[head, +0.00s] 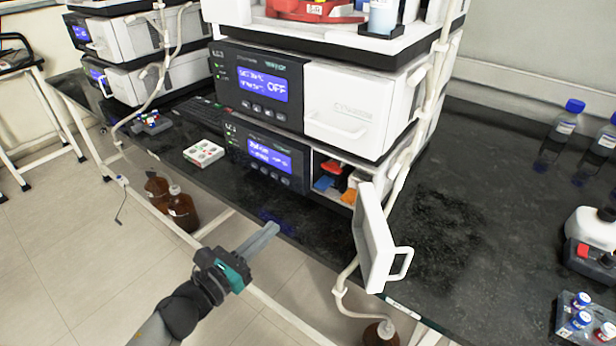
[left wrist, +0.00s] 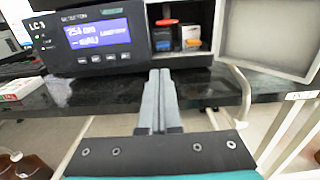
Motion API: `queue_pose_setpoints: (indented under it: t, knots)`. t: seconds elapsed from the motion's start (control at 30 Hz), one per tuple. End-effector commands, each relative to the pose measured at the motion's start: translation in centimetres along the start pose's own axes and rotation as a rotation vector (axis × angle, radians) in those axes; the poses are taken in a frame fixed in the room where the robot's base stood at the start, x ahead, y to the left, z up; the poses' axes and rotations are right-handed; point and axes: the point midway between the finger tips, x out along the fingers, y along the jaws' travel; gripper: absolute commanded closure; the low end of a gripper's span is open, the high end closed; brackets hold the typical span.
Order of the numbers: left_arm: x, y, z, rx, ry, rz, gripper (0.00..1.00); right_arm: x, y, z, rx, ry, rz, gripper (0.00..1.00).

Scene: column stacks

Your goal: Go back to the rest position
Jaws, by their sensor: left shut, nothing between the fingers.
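My left gripper (head: 262,240) is shut and empty, held in front of the bench edge. Its two grey fingers lie together, and they also show in the left wrist view (left wrist: 159,88), pointing toward the bench below the instrument. The lower column module (head: 262,157) has a lit blue display, and its white door (head: 373,237) stands open toward the front. Inside its compartment are red, blue and orange items (head: 328,178), apart from the gripper. My right gripper is not in view.
The dark bench top (head: 460,220) is clear to the right of the door. Blue-capped bottles (head: 566,125) and a vial rack (head: 586,318) stand at the right. Brown bottles (head: 183,212) stand below the bench.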

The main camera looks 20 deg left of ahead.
Motion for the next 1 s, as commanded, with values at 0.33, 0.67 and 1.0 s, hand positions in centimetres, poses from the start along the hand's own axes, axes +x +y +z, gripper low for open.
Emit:
queue_pose_setpoints:
  t: [0.33,0.67,1.0]
  knots:
    - [-0.9,1.6,-6.1,-0.367,0.103,0.113,1.00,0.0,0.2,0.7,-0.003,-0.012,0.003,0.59]
    - [-8.3,2.2,-23.9,-1.395,0.266,0.621,1.00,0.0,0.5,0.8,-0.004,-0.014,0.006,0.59]
    - [-22.1,-3.4,-38.1,-2.201,0.097,1.446,1.00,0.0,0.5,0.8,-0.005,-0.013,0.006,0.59]
